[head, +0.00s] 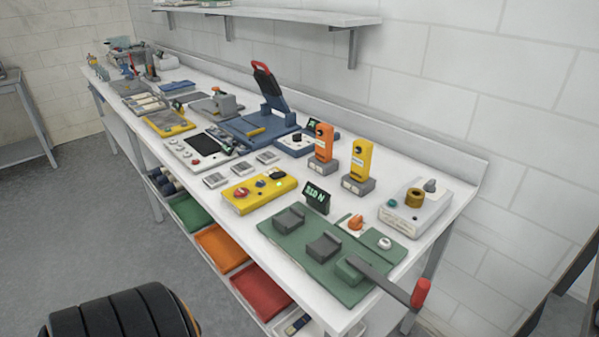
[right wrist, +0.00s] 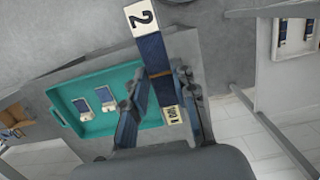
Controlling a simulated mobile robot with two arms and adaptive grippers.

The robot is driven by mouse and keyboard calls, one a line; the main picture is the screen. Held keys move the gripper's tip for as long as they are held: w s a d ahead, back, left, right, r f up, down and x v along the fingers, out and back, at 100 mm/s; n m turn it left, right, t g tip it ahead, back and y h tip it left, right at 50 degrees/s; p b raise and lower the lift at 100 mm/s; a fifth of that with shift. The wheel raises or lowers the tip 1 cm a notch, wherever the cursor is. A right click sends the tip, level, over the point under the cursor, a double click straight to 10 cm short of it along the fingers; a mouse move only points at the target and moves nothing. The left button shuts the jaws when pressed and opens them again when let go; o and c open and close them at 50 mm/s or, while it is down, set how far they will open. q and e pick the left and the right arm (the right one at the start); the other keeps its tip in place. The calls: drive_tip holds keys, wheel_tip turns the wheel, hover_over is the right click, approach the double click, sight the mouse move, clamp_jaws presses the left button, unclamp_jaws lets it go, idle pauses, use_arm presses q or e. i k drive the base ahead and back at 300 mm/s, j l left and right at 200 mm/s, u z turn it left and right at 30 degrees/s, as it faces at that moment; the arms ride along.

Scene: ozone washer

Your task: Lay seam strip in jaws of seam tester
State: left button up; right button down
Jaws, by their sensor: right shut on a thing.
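The seam tester is most likely the green plate (head: 330,262) at the front right of the bench in the head view. It carries two dark grey jaw blocks, left (head: 289,220) and right (head: 323,247), which look empty. A dark lever with a red handle (head: 421,292) extends past its right end. In the right wrist view my right gripper (right wrist: 162,92) is shut on the seam strip (right wrist: 154,55). The strip is dark blue with a white end label marked 2 and another pale label at its other end. Neither gripper shows in the head view.
A teal tray (right wrist: 67,118) with two small labelled pieces lies below the right gripper in the right wrist view. On the bench, a yellow box (head: 258,190), an orange upright device (head: 324,142) and a yellow one (head: 361,160) stand behind the tester. Coloured bins sit underneath.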

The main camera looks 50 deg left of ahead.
sight(306, 232)
drive_tip(key=k+u, duration=0.15)
drive_tip(key=u, duration=1.4)
